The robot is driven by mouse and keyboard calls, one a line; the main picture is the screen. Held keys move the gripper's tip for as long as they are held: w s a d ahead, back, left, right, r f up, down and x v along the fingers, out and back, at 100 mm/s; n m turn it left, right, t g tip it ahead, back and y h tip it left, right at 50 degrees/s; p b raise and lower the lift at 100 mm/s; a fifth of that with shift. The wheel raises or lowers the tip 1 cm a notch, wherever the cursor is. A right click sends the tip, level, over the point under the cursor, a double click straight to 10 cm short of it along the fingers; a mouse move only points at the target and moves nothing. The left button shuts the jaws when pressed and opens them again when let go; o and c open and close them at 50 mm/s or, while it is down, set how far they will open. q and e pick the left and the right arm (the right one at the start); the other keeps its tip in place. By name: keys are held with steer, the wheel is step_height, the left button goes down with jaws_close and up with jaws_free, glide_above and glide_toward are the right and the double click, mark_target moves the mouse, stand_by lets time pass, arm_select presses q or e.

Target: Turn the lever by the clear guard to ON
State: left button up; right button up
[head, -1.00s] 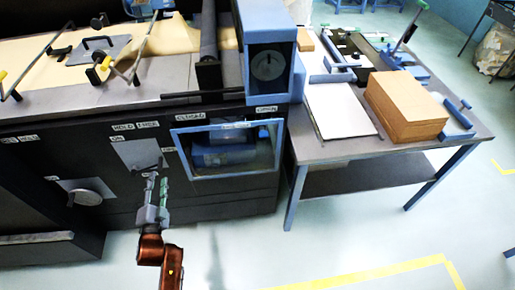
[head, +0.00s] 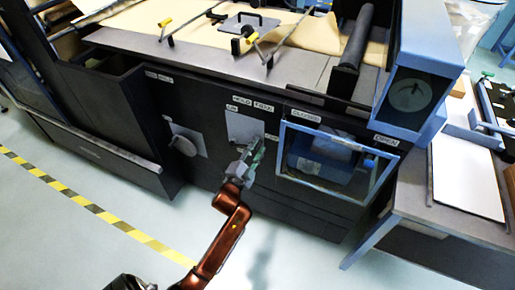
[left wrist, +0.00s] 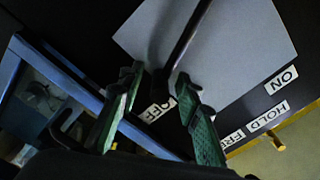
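The lever is a dark bar (left wrist: 192,32) across a grey plate (left wrist: 240,40) on the dark machine front; the plate also shows in the head view (head: 243,127). In the left wrist view its free end points at the OFF label (left wrist: 157,110); the ON label (left wrist: 282,80) is on the plate's other side. The clear guard (head: 335,160), blue-framed, is right of the plate in the head view. My left gripper (head: 252,157) is at the lever. In the left wrist view its green fingers (left wrist: 158,80) are apart, with the lever's end between their tips; contact is unclear. My right gripper is not seen.
A second plate with a round knob (head: 184,144) is left of the lever. HOLD and FREE labels (head: 252,102) are above the lever plate. A blue housing with a dial (head: 410,92) and a side table (head: 450,225) stand at right. The floor in front is clear.

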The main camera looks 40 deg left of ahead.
arm_select(q)
jaws_close()
stand_by(0.5)
